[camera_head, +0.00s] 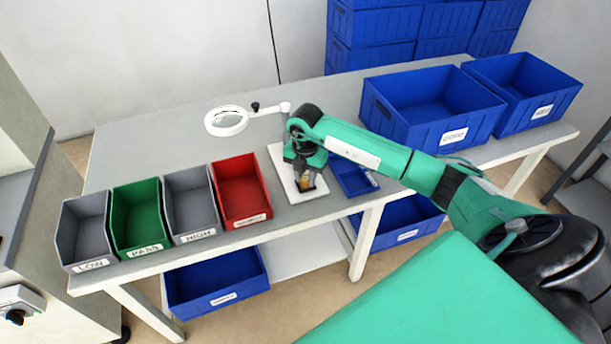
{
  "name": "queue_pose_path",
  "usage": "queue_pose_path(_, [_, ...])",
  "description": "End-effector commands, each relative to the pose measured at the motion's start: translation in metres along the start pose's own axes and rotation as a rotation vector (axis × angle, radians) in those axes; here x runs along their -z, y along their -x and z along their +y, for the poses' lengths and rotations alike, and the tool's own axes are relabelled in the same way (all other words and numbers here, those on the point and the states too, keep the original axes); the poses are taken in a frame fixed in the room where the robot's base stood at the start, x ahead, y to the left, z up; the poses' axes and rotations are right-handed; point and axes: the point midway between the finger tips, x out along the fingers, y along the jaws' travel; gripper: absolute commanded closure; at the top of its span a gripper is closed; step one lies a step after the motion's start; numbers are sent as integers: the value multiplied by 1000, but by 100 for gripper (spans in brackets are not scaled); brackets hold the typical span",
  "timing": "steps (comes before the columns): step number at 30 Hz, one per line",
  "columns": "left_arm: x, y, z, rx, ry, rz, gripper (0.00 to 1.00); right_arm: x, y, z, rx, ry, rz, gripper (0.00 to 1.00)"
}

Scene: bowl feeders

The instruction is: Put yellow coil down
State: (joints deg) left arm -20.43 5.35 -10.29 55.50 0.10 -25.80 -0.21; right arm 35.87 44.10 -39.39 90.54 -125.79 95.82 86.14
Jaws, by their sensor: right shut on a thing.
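My right gripper (306,181) points down over the white mat (284,160) in the middle of the table. It is shut on the yellow coil (305,184), which shows as a small orange-yellow patch between the fingers. The gripper hides most of the coil, and I cannot tell whether the coil touches the mat or a dark thing beneath it. My left gripper is not in view.
Left of the mat stand a red bin (240,190), two grey bins and a green bin (141,217). A small blue tray (352,178) is just right of the gripper. Large blue crates (430,105) fill the table's right. A ring magnifier (227,121) stands behind.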

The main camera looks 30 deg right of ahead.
Motion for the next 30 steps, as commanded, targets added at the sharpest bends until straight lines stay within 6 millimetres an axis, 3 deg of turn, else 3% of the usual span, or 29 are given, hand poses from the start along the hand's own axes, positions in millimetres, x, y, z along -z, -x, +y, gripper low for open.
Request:
queue_pose_path(5, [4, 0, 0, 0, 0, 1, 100, 0, -3, 0, 0, 0, 0, 99])
queue_pose_path(6, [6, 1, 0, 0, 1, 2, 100, 0, -2, 0, 0, 0, 0, 69])
queue_pose_path(9, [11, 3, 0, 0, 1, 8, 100, 0, -2, 0, 0, 0, 0, 51])
queue_pose_path(21, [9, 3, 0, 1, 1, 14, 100, 0, 3, 0, -1, 0, 0, 51])
queue_pose_path(27, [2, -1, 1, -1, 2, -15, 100, -1, 41, 1, -4, 1, -2, 51])
queue_pose_path(30, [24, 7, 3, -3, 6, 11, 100, -1, 64, 1, -5, 0, -2, 51])
